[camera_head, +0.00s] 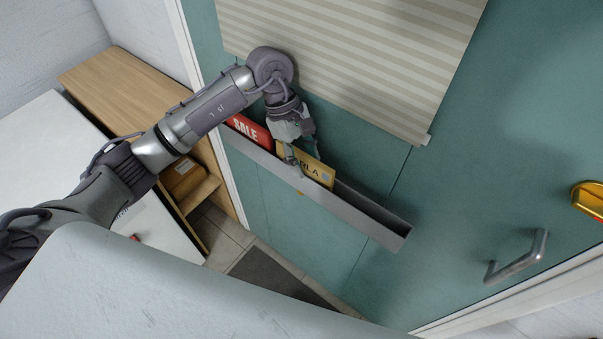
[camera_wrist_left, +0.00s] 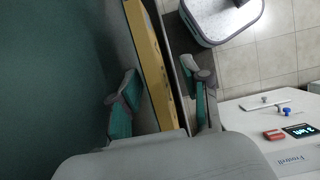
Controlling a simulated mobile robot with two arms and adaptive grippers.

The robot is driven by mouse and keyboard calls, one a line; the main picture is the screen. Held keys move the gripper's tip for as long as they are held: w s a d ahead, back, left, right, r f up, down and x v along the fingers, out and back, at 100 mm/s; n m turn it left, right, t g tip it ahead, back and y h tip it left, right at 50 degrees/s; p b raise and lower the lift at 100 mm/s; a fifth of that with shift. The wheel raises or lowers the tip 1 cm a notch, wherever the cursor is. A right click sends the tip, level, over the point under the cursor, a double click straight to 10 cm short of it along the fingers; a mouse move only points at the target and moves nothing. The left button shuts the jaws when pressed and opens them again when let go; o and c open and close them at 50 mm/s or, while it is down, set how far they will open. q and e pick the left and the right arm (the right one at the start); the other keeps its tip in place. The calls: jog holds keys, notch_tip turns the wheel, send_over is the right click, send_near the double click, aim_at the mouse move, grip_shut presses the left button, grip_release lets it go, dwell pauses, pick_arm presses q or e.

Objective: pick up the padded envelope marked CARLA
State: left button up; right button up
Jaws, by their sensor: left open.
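The padded envelope marked CARLA (camera_head: 322,174) is yellow-tan and stands in a long grey trough (camera_head: 384,228) on the teal door. Only the end of its name shows in the head view; my gripper hides the rest. My left gripper (camera_head: 299,158) is open at the envelope's upper left part. In the left wrist view, the envelope (camera_wrist_left: 147,48) is a yellow edge running between the two spread fingers of my left gripper (camera_wrist_left: 158,76). A gap shows between each finger and the envelope. My right gripper is in neither view.
A red SALE piece (camera_head: 246,130) stands in the trough left of the envelope. The trough's right end is empty. A striped blind (camera_head: 360,50) hangs above. A door handle (camera_head: 518,260) is at the right. A wooden shelf (camera_head: 120,85) stands at the left.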

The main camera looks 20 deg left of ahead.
pick_arm(q)
jog(key=shift+c, duration=0.3)
grip_shut()
